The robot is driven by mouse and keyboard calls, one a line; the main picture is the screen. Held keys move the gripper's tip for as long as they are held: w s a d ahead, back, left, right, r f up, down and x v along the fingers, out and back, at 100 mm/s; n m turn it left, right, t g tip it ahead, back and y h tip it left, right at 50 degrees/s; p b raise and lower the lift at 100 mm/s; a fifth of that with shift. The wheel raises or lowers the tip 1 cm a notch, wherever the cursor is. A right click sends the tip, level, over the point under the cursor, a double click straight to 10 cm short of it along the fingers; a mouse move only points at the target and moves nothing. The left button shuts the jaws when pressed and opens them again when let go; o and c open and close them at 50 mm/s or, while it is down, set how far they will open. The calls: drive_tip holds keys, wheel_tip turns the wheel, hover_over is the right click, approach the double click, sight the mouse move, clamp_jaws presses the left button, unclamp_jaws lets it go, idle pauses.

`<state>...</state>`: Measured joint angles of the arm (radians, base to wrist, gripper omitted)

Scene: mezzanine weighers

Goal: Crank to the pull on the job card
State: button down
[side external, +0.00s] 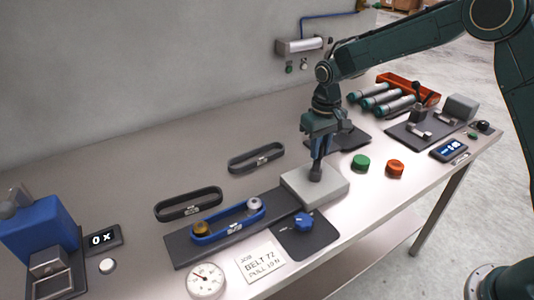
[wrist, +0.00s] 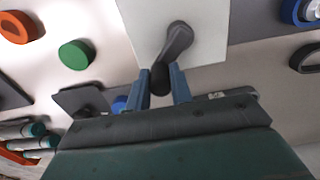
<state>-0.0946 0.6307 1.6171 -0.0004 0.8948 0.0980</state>
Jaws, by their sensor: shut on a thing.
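My gripper (side external: 318,150) is shut on the dark knob of the crank (wrist: 178,40), which sits on top of a light grey block (side external: 330,192). In the wrist view the black knob (wrist: 160,79) stands between the two blue fingers. The block adjoins a dark plate (side external: 185,250), where a blue belt (side external: 228,232) loops around a brass pulley and a grey pulley. The job card (side external: 258,258) lies in front; it seems to read "BELT 72, PULL 10 N", in small print. A round dial (side external: 206,280) lies left of it; its needle reading is too small to tell.
Two dark belts (side external: 188,204) lie behind the plate. A blue knob (side external: 303,221) sits on a dark pad in front. Green (side external: 361,162) and orange (side external: 395,167) buttons are to the right. A blue machine (side external: 40,230) and small display (side external: 102,239) are at left.

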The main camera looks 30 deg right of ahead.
drive_tip(key=c, duration=1.2)
unclamp_jaws()
drive_tip(key=shift+c, duration=0.2)
drive_tip(key=shift+r, duration=0.15)
wheel_tip(320, 180, up, 14)
drive_tip(key=shift+f, duration=0.2)
